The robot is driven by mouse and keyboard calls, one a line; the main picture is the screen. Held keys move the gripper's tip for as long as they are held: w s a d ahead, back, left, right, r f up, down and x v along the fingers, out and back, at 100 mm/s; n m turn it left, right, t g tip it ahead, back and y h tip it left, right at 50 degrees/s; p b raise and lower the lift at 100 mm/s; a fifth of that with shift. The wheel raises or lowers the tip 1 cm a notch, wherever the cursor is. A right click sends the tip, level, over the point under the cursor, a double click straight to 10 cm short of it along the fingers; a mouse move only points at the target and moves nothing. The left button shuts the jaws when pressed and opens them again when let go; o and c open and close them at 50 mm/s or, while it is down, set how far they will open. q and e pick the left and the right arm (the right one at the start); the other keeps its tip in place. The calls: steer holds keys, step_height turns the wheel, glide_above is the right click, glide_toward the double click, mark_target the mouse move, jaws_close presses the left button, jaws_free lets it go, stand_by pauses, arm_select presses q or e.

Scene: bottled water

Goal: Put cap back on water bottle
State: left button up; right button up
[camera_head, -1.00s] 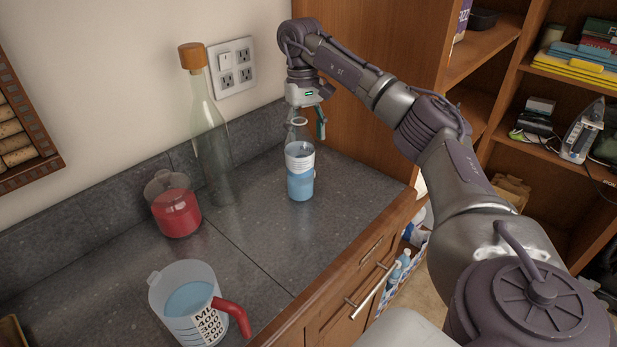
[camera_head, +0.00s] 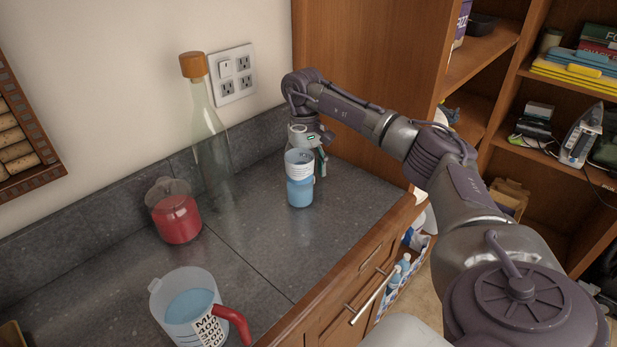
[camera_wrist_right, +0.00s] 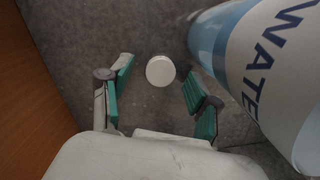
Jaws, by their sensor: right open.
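The water bottle (camera_head: 300,192), with blue lower part and white label band, stands upright on the counter. It fills the right side of the right wrist view (camera_wrist_right: 265,75). A round white cap (camera_wrist_right: 160,70) lies on the grey counter, between the fingertips of my right gripper (camera_wrist_right: 157,82). The gripper is open with teal pads apart on both sides of the cap, not touching it. In the head view my right gripper (camera_head: 316,160) is low behind the bottle, partly hidden by it; the cap cannot be seen there. My left gripper is not in view.
A tall corked glass bottle (camera_head: 211,150), a red-filled jar (camera_head: 176,218) and a measuring jug (camera_head: 185,305) with red handle stand to the left on the counter (camera_head: 255,245). The wall and wooden cabinet side (camera_head: 350,65) are close behind my gripper. The counter's front right is clear.

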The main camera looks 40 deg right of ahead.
steer(key=shift+f, duration=0.25)
steer(key=c, duration=0.8)
steer(key=shift+r, duration=0.1)
